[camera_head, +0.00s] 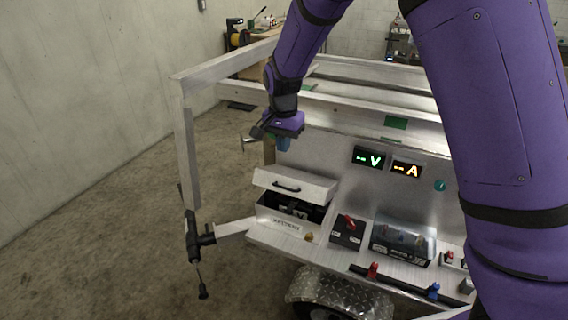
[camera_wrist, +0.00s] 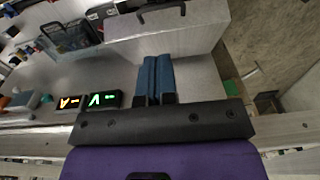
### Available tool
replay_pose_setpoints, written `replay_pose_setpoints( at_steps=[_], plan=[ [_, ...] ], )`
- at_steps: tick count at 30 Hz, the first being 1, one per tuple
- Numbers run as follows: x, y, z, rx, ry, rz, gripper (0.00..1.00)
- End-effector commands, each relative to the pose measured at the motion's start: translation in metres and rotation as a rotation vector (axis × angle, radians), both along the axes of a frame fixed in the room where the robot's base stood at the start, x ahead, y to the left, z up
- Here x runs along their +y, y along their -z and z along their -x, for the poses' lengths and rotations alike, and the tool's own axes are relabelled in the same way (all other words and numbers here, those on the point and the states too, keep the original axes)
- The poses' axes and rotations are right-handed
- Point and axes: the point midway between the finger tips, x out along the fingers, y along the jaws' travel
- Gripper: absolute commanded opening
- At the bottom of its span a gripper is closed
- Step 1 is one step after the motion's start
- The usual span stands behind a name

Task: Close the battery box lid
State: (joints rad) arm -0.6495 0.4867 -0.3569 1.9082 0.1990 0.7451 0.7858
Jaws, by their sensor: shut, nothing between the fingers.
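The battery box (camera_head: 290,222) is a light metal box with a dark opening at the front left of the trailer shelf. Its lid (camera_head: 297,184), with a black handle (camera_head: 287,187), is raised and tilted above the opening, so the box is partly open. My gripper (camera_head: 284,146) is above and behind the lid, near the upright panel, pointing down and apart from the lid. In the wrist view, its two blue fingers (camera_wrist: 155,76) are together with nothing between them. The lid (camera_wrist: 165,28) and its dark handle show beyond the fingertips there.
The panel behind carries a green V display (camera_head: 369,158) and an orange A display (camera_head: 407,169). Right of the box are a switch box (camera_head: 347,232) and a clear-covered box (camera_head: 403,242). A trailer rail (camera_head: 350,108) runs behind my gripper. Open floor lies left.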

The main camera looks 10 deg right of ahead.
Motion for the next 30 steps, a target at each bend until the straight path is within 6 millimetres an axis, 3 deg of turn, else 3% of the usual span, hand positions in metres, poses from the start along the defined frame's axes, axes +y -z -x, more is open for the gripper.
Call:
replay_pose_setpoints(
  at_steps=[18, 24, 30],
  plan=[
    [-0.002, 0.107, -0.004, 0.002, -0.006, 0.004, 0.0],
    [-0.003, 0.127, -0.005, 0.002, -0.007, 0.004, 0.0],
    [-0.003, 0.133, -0.006, 0.0, -0.007, 0.003, 0.0]
  ],
)
